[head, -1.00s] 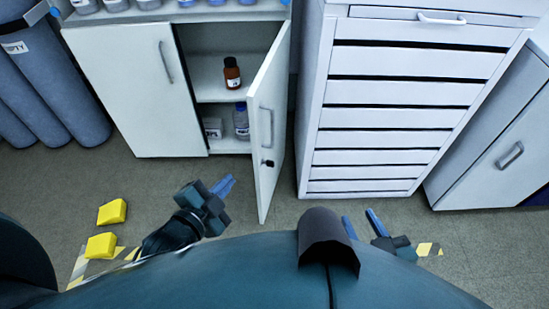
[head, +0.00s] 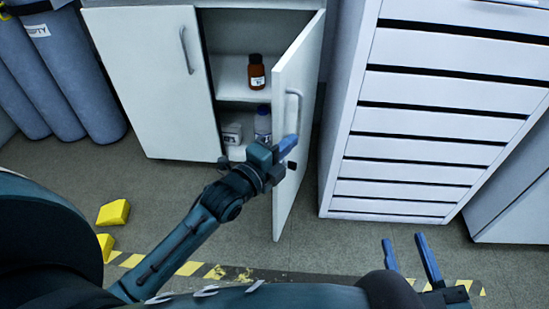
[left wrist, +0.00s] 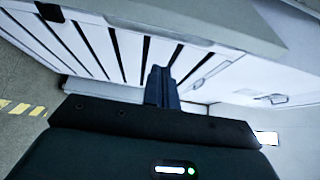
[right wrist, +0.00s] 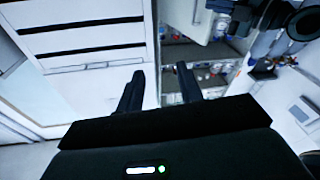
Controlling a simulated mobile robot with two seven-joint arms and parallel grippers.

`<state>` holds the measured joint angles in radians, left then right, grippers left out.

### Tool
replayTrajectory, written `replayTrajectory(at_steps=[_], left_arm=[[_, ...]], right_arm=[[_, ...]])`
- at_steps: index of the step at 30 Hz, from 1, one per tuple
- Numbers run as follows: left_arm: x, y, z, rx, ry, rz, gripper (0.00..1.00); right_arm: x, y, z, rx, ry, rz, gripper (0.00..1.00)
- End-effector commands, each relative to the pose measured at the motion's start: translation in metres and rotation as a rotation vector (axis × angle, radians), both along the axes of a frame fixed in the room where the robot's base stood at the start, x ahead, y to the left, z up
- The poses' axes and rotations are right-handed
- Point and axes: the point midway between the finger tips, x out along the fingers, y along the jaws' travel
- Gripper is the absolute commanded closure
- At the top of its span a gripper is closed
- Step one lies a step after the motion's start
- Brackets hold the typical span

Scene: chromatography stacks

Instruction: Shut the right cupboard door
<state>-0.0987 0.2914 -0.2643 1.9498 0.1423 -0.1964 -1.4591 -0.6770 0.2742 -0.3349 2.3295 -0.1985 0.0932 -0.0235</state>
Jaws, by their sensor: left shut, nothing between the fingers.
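The right cupboard door (head: 306,80) is white and stands open, swung out toward me from its hinge side on the right. Its outer face, with a bar handle (head: 298,97), shows on the right of its free edge. My left gripper (head: 289,145) is shut and empty, its fingertips overlapping the door just below the handle; I cannot tell if they touch. In the left wrist view its fingers (left wrist: 160,73) are together. My right gripper (head: 405,241) is open and empty at lower right, away from the door; its spread fingers (right wrist: 160,72) show in the right wrist view.
The shut left cupboard door (head: 150,80) is beside the opening. A brown bottle (head: 256,72) and a clear bottle (head: 263,125) stand on the shelves inside. A white drawer cabinet (head: 420,115) stands close right of the open door. Yellow blocks (head: 113,212) lie on the floor at left.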

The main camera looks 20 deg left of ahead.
Motion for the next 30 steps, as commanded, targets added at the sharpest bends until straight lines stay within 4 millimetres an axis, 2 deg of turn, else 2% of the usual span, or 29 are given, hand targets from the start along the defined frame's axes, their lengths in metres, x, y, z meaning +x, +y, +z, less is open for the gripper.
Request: replayTrajectory(at_steps=[1, 5, 6, 9, 13, 30], left_arm=[[0.012, -0.005, -0.001, -0.004, -0.004, -0.001, 1.0], [0.036, -0.013, -0.001, -0.003, -0.003, -0.001, 1.0], [0.033, -0.001, -0.004, 0.004, 0.001, 0.001, 1.0], [0.032, 0.013, -0.003, 0.003, 0.001, 0.0, 1.0], [0.032, 0.024, -0.002, 0.003, 0.001, -0.001, 1.0], [0.03, 0.032, 0.0, 0.0, 0.002, 0.004, 1.0]], right_arm=[[0.0, 0.001, -0.003, 0.007, -0.01, 0.005, 0.64], [0.001, 0.002, -0.002, 0.028, -0.013, 0.01, 0.64], [0.002, 0.002, -0.002, 0.035, -0.013, 0.011, 0.64], [0.002, 0.003, -0.002, 0.046, -0.014, 0.015, 0.64], [0.003, 0.003, -0.001, 0.057, -0.015, 0.017, 0.64], [0.003, 0.004, 0.002, 0.061, -0.014, 0.018, 0.64]])
